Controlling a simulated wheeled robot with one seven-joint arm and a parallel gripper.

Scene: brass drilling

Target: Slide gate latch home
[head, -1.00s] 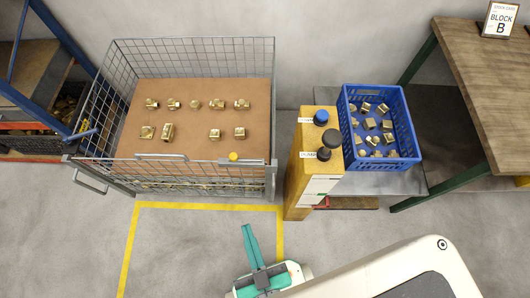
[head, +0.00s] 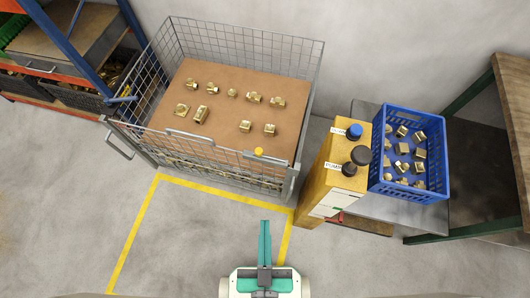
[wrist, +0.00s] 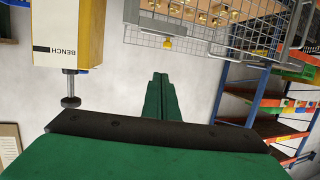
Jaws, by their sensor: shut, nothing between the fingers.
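The gate latch shows as a yellow knob (head: 258,151) on the top front rail of the wire cage (head: 240,38), towards its right corner. It also shows small in the wrist view (wrist: 167,43), beyond the fingers. My gripper (head: 265,224) has green fingers closed together and empty. It is low in the head view, in front of the cage and apart from the latch. In the wrist view the shut fingers (wrist: 158,76) point towards the cage front. How the latch bolt sits is too small to tell.
Brass fittings lie on a brown board (head: 215,95) in the cage. Shelving (head: 75,50) is at left. Yellow-lined floor (head: 190,235) in front is clear.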

